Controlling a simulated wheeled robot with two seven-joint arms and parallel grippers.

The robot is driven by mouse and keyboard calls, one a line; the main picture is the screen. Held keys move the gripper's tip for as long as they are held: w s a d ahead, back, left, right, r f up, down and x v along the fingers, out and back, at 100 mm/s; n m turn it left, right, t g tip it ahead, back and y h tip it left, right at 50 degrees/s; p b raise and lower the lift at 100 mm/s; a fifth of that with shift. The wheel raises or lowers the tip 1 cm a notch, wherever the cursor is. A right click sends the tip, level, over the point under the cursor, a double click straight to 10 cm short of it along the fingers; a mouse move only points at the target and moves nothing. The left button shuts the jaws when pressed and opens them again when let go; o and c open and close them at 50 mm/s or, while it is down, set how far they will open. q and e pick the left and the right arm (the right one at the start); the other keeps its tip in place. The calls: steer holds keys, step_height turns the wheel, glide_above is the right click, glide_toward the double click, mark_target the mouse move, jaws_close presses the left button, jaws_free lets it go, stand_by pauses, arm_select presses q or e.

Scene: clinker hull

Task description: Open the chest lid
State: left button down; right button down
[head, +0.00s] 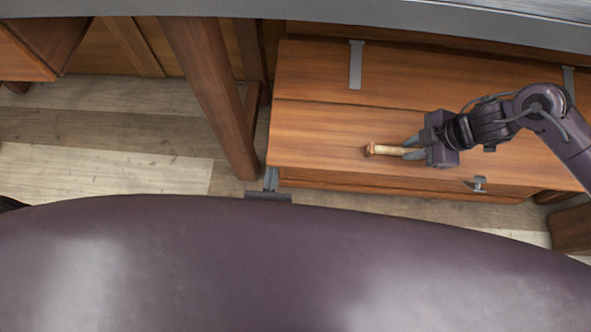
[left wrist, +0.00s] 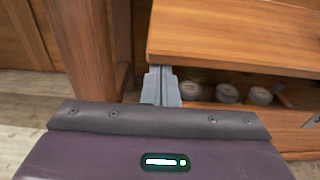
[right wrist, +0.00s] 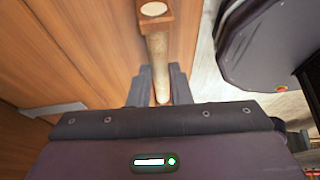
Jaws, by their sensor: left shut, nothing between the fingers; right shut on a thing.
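The wooden chest lid (head: 320,130) is partly raised. In the left wrist view its front edge (left wrist: 230,52) stands above a gap, with several round-topped jars (left wrist: 228,93) inside the chest. My left gripper (head: 270,178) is shut and empty at the lid's front left corner; its fingertips (left wrist: 161,72) appear just below the lid edge, though contact is unclear. My right gripper (head: 411,147) is shut on the pale handle of a wooden mallet (head: 385,150), over the lid. The mallet's head also shows in the right wrist view (right wrist: 154,12).
A metal hinge strap (head: 355,65) lies at the lid's back, and a latch (head: 477,184) is on the chest's front. A thick wooden post (head: 212,90) stands left of the chest. Plank floor (head: 100,170) is clear further left.

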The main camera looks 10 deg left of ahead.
arm_select(q)
steer(key=shift+r, duration=0.1)
arm_select(e)
steer(key=shift+w+d+r+t, duration=0.15)
steer(key=shift+w+r, duration=0.15)
steer(key=shift+w, duration=0.2)
steer(key=shift+w+r+t, duration=0.15)
steer(key=shift+w+r, duration=0.1)
steer(key=shift+w, duration=0.2)
arm_select(q)
steer(key=shift+s+r, duration=0.25)
steer(key=shift+r, duration=0.95)
arm_select(e)
steer(key=shift+s+r, duration=0.1)
steer(key=c, duration=1.6)
jaws_free()
arm_select(q)
steer(key=shift+w+f, duration=0.1)
steer(key=shift+w, duration=0.1)
arm_select(e)
steer(key=shift+o, duration=1.4)
steer(key=shift+w+f, duration=0.2)
steer(key=shift+s, duration=0.15)
